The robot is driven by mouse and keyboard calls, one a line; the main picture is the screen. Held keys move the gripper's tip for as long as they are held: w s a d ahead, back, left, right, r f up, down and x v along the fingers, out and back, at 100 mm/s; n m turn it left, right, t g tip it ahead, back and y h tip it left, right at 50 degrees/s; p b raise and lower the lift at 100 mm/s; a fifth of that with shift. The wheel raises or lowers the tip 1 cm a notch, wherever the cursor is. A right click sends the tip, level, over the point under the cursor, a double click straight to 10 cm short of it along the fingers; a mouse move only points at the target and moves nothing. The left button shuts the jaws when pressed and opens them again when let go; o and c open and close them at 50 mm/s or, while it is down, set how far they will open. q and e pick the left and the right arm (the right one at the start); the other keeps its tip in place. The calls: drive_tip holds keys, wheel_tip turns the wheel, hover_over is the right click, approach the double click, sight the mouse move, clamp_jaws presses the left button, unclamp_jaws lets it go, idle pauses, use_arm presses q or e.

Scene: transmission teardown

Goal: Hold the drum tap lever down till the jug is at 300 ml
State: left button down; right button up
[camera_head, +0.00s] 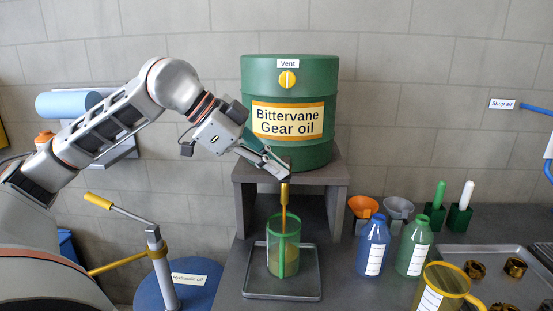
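The green drum (290,80) labelled "Bittervane Gear oil" stands on a grey stand. Its brass tap (284,193) points down at the drum's lower front. My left gripper (282,174) is at the top of the tap, where the lever would be; its fingers hide the lever. I cannot tell whether the fingers are parted or closed. A brownish stream runs from the tap into the clear jug with green trim (283,237) below. Amber oil fills the jug's lower part; I cannot read its level against a scale. My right gripper is not in view.
The jug stands in a grey drip tray (254,285). To its right are a blue bottle (373,250), a green bottle (414,249), a yellow-rimmed jug (438,290), two funnels and a parts tray (500,255). A blue hydraulic oil drum (150,291) with a hand pump stands at left.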

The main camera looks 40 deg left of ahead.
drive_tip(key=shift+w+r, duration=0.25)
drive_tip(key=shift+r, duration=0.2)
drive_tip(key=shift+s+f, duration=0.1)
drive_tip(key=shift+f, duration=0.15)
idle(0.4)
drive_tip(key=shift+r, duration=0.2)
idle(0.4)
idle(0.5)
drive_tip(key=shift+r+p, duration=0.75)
